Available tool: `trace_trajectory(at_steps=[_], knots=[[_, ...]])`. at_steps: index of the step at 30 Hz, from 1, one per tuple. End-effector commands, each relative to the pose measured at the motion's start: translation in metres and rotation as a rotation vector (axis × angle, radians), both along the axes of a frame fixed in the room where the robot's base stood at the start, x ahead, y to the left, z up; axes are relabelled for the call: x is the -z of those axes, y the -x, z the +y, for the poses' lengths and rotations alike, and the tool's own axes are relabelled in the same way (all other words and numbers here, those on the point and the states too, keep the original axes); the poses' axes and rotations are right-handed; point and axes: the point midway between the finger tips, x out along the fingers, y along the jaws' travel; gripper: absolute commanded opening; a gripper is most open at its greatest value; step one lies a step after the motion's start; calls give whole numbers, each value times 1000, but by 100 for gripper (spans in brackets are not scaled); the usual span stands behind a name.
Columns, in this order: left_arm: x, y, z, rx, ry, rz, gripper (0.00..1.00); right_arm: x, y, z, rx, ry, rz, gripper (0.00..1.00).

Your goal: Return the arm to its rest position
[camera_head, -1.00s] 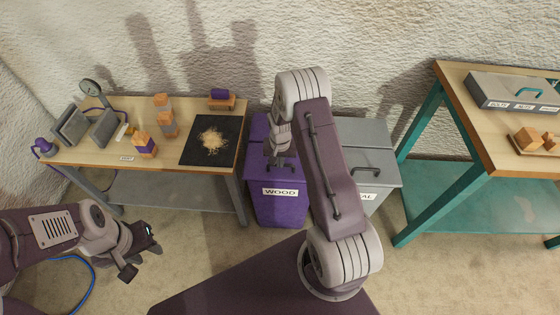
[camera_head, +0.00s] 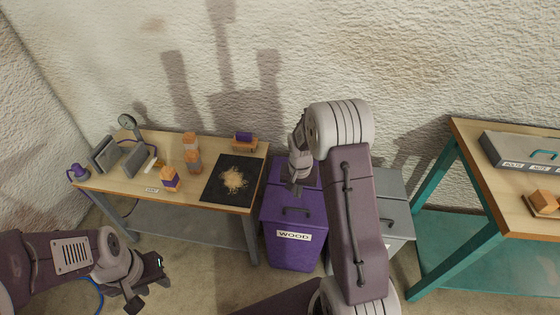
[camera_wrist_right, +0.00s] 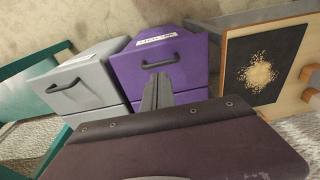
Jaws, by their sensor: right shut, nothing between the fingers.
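A grey bin (camera_head: 394,205) stands beside the purple one, partly behind my right arm. A black mat (camera_head: 215,190) with shavings, wooden blocks (camera_head: 192,150) and a clamp-like fixture (camera_head: 135,160) are on the workbench. A teal-legged table (camera_head: 490,190) stands at the right.

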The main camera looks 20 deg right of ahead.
Motion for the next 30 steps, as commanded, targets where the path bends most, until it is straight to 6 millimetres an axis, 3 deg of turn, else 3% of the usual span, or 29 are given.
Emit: trace_trajectory(at_steps=[5,8,9,11,12,15,18,21,23,30], knots=[[-5,0,0,0,0,0,36,-6,-2,3,-8,1,-4,0],[-18,0,0,0,0,0,36,-45,-15,14,-41,11,-63,0],[-28,0,0,0,0,0,36,-72,-15,25,-64,15,-90,0],[-43,0,0,0,0,0,36,-112,1,45,-105,12,-117,0],[-52,0,0,0,0,0,36,-133,19,59,-144,8,-123,0],[-67,0,0,0,0,-1,36,-161,76,85,-270,2,-108,0],[-70,0,0,0,0,0,36,-157,131,96,-384,-5,-59,0],[-65,0,0,0,0,0,36,-138,165,96,-453,-14,5,0],[-65,0,0,0,0,0,36,-134,172,96,-495,-15,22,0],[-65,0,0,0,0,0,36,-135,169,96,-527,-10,16,0]])
